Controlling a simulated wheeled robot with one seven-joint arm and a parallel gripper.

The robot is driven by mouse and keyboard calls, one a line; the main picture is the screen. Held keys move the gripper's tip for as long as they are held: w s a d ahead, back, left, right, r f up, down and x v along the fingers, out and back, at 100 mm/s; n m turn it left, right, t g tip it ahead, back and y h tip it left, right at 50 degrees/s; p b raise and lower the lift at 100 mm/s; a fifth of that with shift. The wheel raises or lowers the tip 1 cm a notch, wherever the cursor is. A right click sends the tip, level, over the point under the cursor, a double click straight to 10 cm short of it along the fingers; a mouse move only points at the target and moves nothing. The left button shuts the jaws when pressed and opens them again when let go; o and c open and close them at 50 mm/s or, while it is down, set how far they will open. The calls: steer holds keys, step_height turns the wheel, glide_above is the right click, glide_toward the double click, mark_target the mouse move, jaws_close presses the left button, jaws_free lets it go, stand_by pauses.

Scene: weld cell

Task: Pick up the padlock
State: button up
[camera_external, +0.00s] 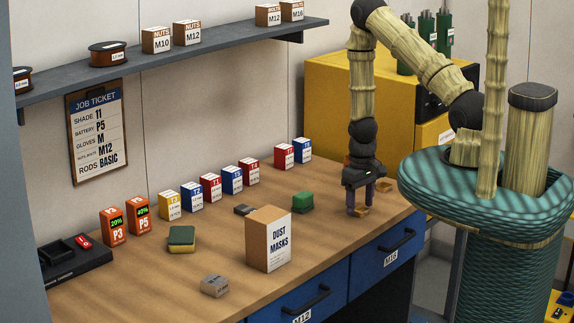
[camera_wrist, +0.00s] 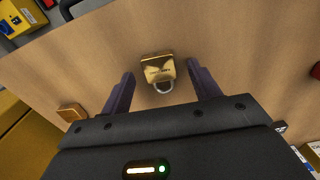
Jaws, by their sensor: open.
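The padlock (camera_wrist: 160,68) is brass with a silver shackle and lies on the wooden bench, in the upper middle of the wrist view. My gripper (camera_wrist: 163,84) is open, with one dark finger to each side of the padlock and a gap on both sides. In the external view my gripper (camera_external: 360,206) points straight down near the bench's right end. The padlock shows there as a small brass patch (camera_external: 362,212) between the fingertips, partly hidden.
A second small brass-coloured piece (camera_external: 386,185) lies close by; one also shows in the wrist view (camera_wrist: 72,112). A green block (camera_external: 303,203) and a dust masks box (camera_external: 268,240) stand left of my gripper. Small boxes (camera_external: 284,157) line the back. A yellow cabinet (camera_external: 330,85) stands behind.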

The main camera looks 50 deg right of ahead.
steer(key=shift+f, duration=0.4)
steer(key=shift+c, duration=0.2)
steer(key=c, duration=1.1)
